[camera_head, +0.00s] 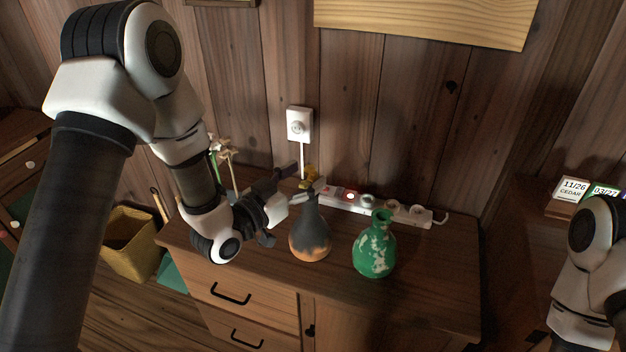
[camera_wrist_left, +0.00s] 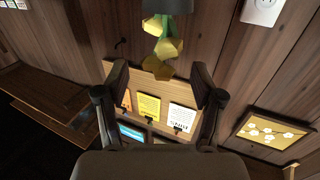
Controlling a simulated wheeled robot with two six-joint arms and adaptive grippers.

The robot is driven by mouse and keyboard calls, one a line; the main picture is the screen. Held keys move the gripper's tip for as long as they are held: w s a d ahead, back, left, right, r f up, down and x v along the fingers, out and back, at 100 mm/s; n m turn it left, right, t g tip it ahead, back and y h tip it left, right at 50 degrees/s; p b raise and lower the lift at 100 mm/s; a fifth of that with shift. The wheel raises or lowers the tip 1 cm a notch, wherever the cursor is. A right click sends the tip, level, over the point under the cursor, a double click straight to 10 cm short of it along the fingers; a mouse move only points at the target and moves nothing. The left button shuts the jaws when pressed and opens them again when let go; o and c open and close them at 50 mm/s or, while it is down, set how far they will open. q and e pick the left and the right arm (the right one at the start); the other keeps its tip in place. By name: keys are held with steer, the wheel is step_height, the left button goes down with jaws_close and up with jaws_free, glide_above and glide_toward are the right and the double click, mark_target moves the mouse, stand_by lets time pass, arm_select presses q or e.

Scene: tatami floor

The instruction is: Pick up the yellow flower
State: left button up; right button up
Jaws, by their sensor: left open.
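The yellow flower (camera_head: 309,174) stands in the neck of a dark vase with an orange-brown lower part (camera_head: 310,240), on the wooden cabinet. My left gripper (camera_head: 283,204) is open and empty at the left of the vase neck, close to the flower. In the left wrist view the flower (camera_wrist_left: 163,48) shows inverted, with green leaves, beyond the fingertips and roughly centred between the open fingers (camera_wrist_left: 160,82). A dark grey piece, likely the vase neck, shows at that view's top edge. My right arm shows at the right edge, but its gripper is out of view.
A green vase with pale patches (camera_head: 375,250) stands right of the dark vase. A power strip (camera_head: 385,205) lies behind them, below a wall outlet (camera_head: 299,123). A yellow basket (camera_head: 130,245) is on the floor at left. The cabinet top's right part is clear.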

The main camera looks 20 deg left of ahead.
arm_select(q)
steer(key=x, duration=0.2)
steer(key=shift+w+a, duration=0.1)
steer(key=shift+w, duration=0.25)
steer(key=c, duration=0.9)
arm_select(e)
steer(key=shift+a+r, duration=0.15)
steer(key=shift+r, duration=0.3)
arm_select(q)
steer(key=shift+c, duration=0.2)
